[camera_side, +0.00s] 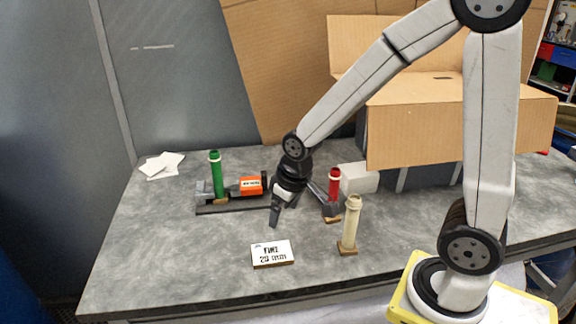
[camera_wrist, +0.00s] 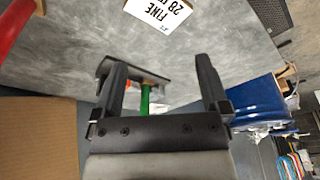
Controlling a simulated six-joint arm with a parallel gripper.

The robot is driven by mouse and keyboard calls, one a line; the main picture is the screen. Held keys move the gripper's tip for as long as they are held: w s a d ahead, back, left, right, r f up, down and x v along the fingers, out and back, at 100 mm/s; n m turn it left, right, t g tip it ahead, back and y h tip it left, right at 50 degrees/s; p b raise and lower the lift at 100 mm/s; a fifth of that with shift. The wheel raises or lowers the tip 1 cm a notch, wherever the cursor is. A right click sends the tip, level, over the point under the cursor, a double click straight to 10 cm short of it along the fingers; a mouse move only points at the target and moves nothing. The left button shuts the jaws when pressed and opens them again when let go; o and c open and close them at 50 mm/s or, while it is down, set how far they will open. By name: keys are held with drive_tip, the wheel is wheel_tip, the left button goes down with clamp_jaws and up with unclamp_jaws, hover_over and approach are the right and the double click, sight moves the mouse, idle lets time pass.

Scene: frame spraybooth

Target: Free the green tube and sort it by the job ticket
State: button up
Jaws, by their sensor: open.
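The green tube (camera_side: 217,177) stands upright in a grey clamp (camera_side: 203,190) with an orange labelled part (camera_side: 250,186) on a dark base, at the left of the table. The tube also shows in the wrist view (camera_wrist: 145,98), far beyond the fingers. The job ticket (camera_side: 273,254) lies near the front; in the wrist view (camera_wrist: 158,10) it reads "FINE" and "28". My gripper (camera_side: 302,209) is open and empty, right of the clamp and behind the ticket. Its fingers spread wide in the wrist view (camera_wrist: 161,75).
A red tube (camera_side: 334,186) stands on a wooden base just right of my gripper. A cream tube (camera_side: 351,222) stands on another base in front of it. A white block (camera_side: 359,179) and a large cardboard box (camera_side: 455,125) are behind. White papers (camera_side: 162,165) lie back left. The front-left table is clear.

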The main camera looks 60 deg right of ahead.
drive_tip(key=w+d+r, duration=0.2)
drive_tip(key=w, duration=0.6)
drive_tip(key=w+d+r, duration=0.1)
drive_tip(key=w, duration=0.8)
drive_tip(key=r, duration=0.1)
hover_over(215, 163)
drive_tip(key=s, duration=0.1)
drive_tip(key=shift+s+r+g, duration=0.1)
drive_tip(key=shift+s+g, duration=0.05)
drive_tip(key=shift+g, duration=0.25)
drive_tip(key=shift+w+d, duration=0.55)
drive_tip(key=shift+w, duration=0.2)
drive_tip(key=shift+w+f, duration=0.2)
drive_tip(key=shift+f, duration=1.05)
drive_tip(key=shift+w+f, duration=0.2)
drive_tip(key=shift+f, duration=1.1)
drive_tip(key=shift+w+f, duration=0.2)
drive_tip(key=shift+f, duration=1.05)
